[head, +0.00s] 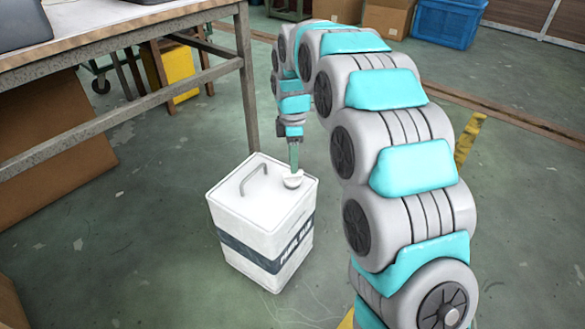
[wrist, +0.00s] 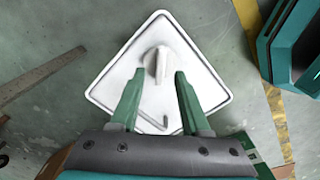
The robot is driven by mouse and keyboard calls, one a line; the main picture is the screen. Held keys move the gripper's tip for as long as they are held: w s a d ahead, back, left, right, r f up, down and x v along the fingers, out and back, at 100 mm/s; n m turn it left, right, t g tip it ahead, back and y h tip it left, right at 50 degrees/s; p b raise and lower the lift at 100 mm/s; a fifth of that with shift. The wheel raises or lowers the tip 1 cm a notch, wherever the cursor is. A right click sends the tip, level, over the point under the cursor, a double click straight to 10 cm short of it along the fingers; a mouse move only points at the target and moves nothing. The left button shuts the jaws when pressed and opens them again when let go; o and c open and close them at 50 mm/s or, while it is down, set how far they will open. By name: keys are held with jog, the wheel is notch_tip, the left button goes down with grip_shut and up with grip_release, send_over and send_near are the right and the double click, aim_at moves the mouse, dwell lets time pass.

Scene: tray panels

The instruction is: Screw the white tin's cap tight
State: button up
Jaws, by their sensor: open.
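The white tin (head: 262,220) stands upright on the floor, with a dark printed band around its side and a wire handle (head: 253,179) on top. Its top also shows in the wrist view (wrist: 205,85). The white cap (head: 293,181) sits on the tin's top near one corner; the wrist view shows it as a ridged knob (wrist: 158,65). My gripper (head: 295,168) points down at the cap from above. In the wrist view its green fingers (wrist: 156,75) are apart, with the fingertips near the cap's lower edge. I cannot tell whether they touch it.
A table (head: 110,45) with metal legs stands at the left, close behind the tin. Cardboard boxes (head: 388,15) and a blue crate (head: 447,22) stand at the back. The floor around the tin is clear in front.

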aim_at(292, 176)
jog(key=shift+f, duration=1.55)
jog(key=shift+c, duration=0.2)
grip_shut()
